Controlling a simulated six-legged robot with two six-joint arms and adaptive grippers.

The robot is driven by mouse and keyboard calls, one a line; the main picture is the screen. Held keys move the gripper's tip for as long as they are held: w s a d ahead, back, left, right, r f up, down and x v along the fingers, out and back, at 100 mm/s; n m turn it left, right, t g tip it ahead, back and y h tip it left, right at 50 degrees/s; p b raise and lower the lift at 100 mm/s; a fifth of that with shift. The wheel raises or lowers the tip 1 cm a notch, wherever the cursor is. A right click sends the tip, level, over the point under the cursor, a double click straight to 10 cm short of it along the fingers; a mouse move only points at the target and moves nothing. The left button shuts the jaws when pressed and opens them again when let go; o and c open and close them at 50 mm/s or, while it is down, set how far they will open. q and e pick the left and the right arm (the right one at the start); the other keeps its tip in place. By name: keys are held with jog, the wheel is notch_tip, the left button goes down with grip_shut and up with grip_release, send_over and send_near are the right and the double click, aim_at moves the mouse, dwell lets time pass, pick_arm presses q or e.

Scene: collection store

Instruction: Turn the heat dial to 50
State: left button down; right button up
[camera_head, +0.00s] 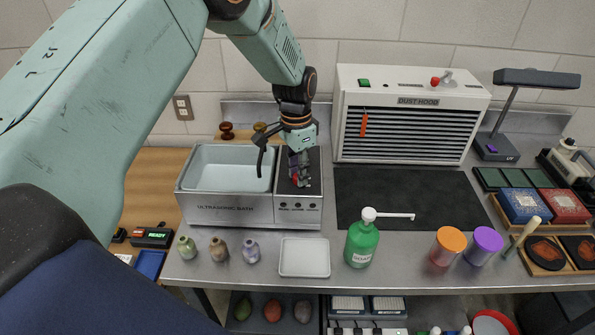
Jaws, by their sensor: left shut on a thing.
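The ultrasonic bath (228,209) is a grey metal box with an open basin on its left and a dark control panel (314,165) on its right. My left gripper (299,180) comes down from above onto this panel, its fingers shut on the heat dial. The fingers cover the dial, so its pointer and the number it stands at cannot be read. Small dark marks with labels show on the bath's front face below the panel, too small to read. My right gripper is not in view.
A dust hood (417,102) stands behind on the right, with a black mat (405,195) before it. A green pump bottle (362,242), a white tray (304,257) and small vases (219,249) stand along the front edge. Two lidded jars (447,250) stand farther right.

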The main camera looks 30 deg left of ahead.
pick_arm(q)
jog(key=shift+w+r+m, duration=0.1)
jog(key=shift+w+m, duration=0.1)
jog(key=shift+m, duration=1.7)
jog(key=c, duration=1.4)
grip_release()
jog(key=o, duration=0.3)
jog(key=shift+d, duration=0.1)
jog(key=shift+o, duration=0.2)
jog(key=shift+s, duration=0.1)
jog(key=shift+r, duration=0.3)
notch_tip(320, 180, up, 11)
jog(key=shift+w+a, duration=0.2)
jog(key=shift+w, duration=0.1)
